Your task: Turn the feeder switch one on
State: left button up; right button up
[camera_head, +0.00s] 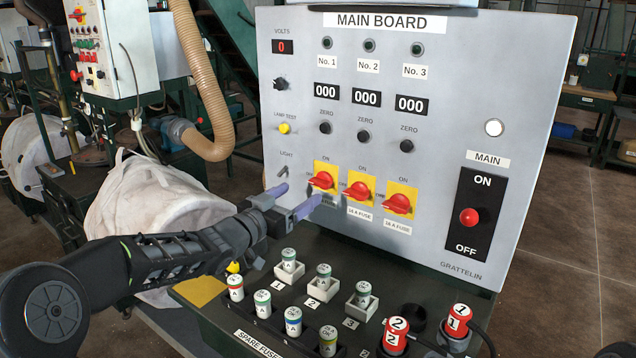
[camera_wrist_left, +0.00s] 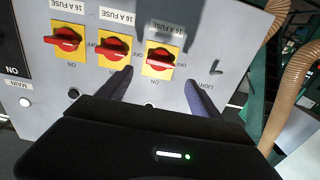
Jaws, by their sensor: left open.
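Feeder switch one (camera_head: 321,181) is the leftmost of three red rotary knobs on yellow plates on the grey main board. Its knob lies roughly sideways, with ON printed above the plate. In the left wrist view the board appears upside down, and switch one (camera_wrist_left: 161,59) is the rightmost knob. My left gripper (camera_head: 300,196) is open and empty, in front of the board and just left of and below switch one. In the left wrist view its two fingers (camera_wrist_left: 160,91) stand apart on either side of that switch, with the knob beyond them. My right gripper is not in view.
Switches two (camera_head: 359,190) and three (camera_head: 399,204) sit to the right, then the black main switch (camera_head: 474,215). A small light toggle (camera_head: 282,172) is close to the left finger. Several fuses and red plugs (camera_head: 396,336) stand on the shelf below. A bulk bag (camera_head: 150,200) is at left.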

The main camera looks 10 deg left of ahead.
aim_at(317, 183)
pick_arm(q)
jog(key=shift+p+x, duration=0.8)
jog(key=shift+x, duration=3.2)
jog(key=c, duration=1.4)
